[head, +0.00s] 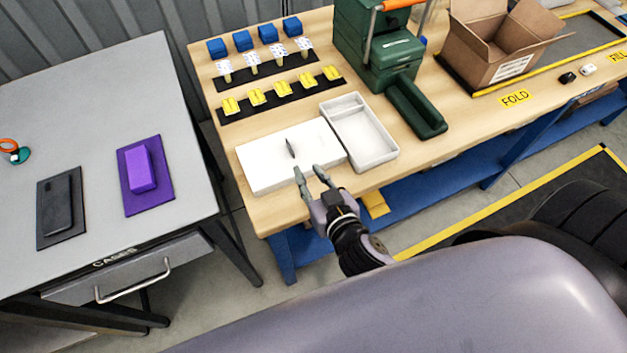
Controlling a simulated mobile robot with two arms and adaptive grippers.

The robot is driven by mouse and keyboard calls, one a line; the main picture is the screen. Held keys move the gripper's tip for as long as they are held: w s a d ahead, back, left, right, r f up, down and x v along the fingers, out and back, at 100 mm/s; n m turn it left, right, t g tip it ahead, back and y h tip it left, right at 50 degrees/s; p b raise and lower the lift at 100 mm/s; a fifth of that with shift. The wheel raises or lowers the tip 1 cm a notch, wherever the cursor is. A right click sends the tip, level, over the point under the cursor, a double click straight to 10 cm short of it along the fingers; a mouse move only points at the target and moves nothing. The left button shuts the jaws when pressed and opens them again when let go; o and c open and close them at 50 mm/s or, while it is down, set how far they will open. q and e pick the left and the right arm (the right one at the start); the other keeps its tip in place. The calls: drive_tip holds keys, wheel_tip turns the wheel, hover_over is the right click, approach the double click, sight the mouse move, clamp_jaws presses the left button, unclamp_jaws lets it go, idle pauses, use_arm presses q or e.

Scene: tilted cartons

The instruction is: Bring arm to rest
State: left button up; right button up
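My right gripper (306,168) is at the front edge of the wooden workbench (450,140), low in the middle of the head view. Its two grey fingers are apart with nothing between them. The fingertips overlap the near edge of a flat white box or lid (265,165), which has a small dark mark on top; I cannot tell whether they touch it. My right arm reaches up to the gripper from below. My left gripper does not show.
An open white tray (362,148) lies beside the white box. A green machine (370,45) and an open carton (490,50) stand farther right. Blue blocks and yellow pieces sit in rows behind. A grey table (90,90) with a purple case (140,172) stands left, across a gap.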

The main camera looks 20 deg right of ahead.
drive_tip(key=shift+v, duration=0.8)
